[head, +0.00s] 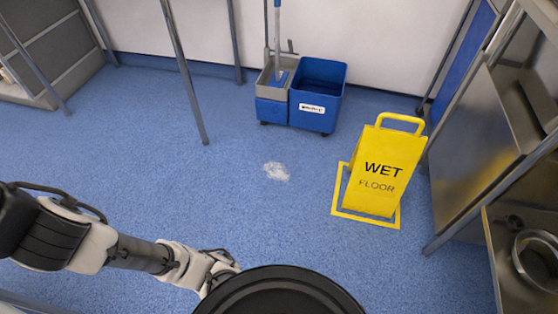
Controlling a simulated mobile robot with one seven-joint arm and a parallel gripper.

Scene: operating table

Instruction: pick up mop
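The mop (277,40) stands upright at the back, its pale and blue handle rising past the top edge of the head view. Its lower end is in the grey wringer side (268,91) of a blue mop bucket (318,90) by the wall; the mop head itself is hard to make out. My arm comes in from the lower left, well in front of the bucket and apart from it. My gripper is not visible; the arm's end goes out of sight behind a round black part of my body at the bottom edge.
A yellow wet floor sign (381,170) stands right of centre. A whitish patch (276,171) lies on the blue floor. Thin metal legs (186,75) stand left of the bucket. Metal shelving (486,130) lines the right side. The floor at left centre is mostly clear.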

